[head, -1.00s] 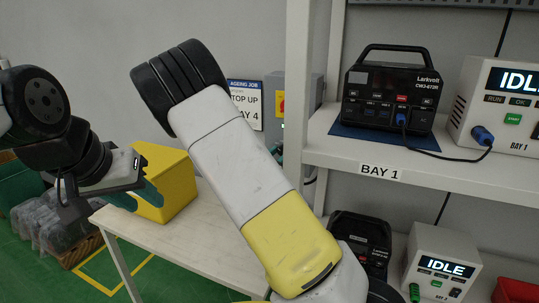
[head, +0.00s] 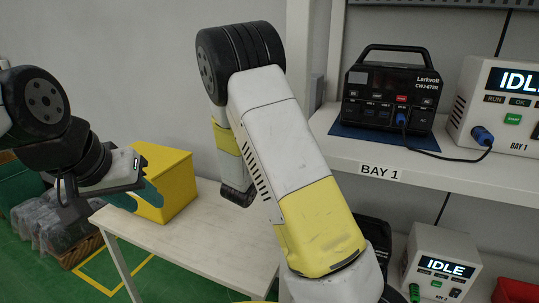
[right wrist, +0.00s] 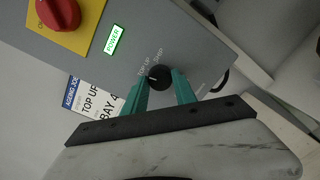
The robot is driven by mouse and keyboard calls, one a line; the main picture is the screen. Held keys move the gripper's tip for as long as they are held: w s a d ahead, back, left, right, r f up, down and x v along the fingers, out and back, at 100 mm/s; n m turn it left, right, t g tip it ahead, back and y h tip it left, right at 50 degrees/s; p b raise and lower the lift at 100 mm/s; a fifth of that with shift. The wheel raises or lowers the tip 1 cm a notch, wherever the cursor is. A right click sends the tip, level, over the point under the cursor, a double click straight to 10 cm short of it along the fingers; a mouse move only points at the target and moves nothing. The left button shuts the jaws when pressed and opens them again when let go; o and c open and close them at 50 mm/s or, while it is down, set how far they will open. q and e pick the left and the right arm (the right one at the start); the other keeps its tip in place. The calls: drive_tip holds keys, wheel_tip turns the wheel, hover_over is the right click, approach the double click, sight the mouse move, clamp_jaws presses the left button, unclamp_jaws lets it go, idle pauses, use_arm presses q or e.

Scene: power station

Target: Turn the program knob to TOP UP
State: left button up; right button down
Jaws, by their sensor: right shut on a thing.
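In the right wrist view, the black program knob (right wrist: 159,77) sits on a grey control box (right wrist: 185,35), with TOP UP and SHIP labels beside it. A pale mark shows on the knob; I cannot tell exactly which label it points to. My right gripper (right wrist: 160,88) is shut on the knob, one teal finger on each side. In the head view my right arm hides the box, the knob and that gripper. My left gripper (head: 138,196) hangs at the left in front of a yellow bin, its teal fingers apart and empty.
A red switch (right wrist: 58,12) on a yellow plate and a lit POWER lamp (right wrist: 115,40) share the box. A TOP UP BAY 4 card (right wrist: 92,102) is beside it. The yellow bin (head: 170,180) stands on a pale table (head: 190,235). A shelf (head: 440,175) holds a black power station (head: 390,95).

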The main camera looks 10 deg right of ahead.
drive_tip(key=shift+m, duration=1)
drive_tip(key=c, duration=1)
unclamp_jaws()
drive_tip(key=v, duration=0.7)
drive_tip(key=shift+s+a, duration=0.2)
drive_tip(key=shift+s, duration=0.15)
